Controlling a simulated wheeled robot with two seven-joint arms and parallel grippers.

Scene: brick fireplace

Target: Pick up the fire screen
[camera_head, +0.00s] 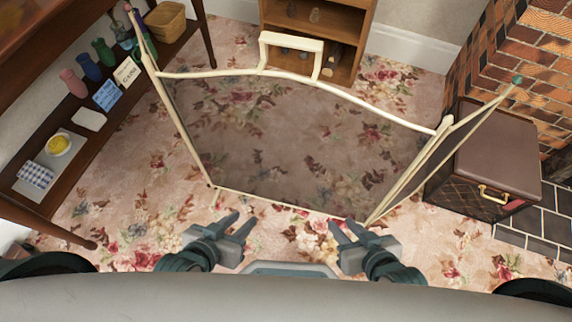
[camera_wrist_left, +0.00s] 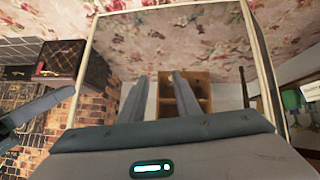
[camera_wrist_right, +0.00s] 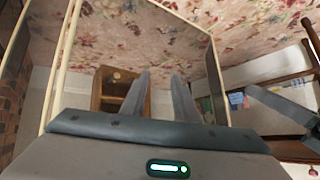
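The fire screen (camera_head: 300,125) stands upright on the floral carpet in the head view. It has a cream frame, a dark see-through mesh, a handle (camera_head: 291,42) at the top middle and a folded side panel at each end. My left gripper (camera_head: 238,222) is open and empty at the near side of the screen, left of its middle. My right gripper (camera_head: 342,227) is open and empty near the screen's lower right. The screen's frame also shows in the left wrist view (camera_wrist_left: 258,50) and in the right wrist view (camera_wrist_right: 62,65). Neither gripper visibly touches it.
A dark wooden shelf table (camera_head: 20,215) with bottles, cards and a basket is at the left. A small wooden cabinet (camera_head: 357,45) stands behind the screen. A brown box (camera_head: 497,160) sits by the brick fireplace (camera_head: 515,60) at the right, close to the screen's right panel.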

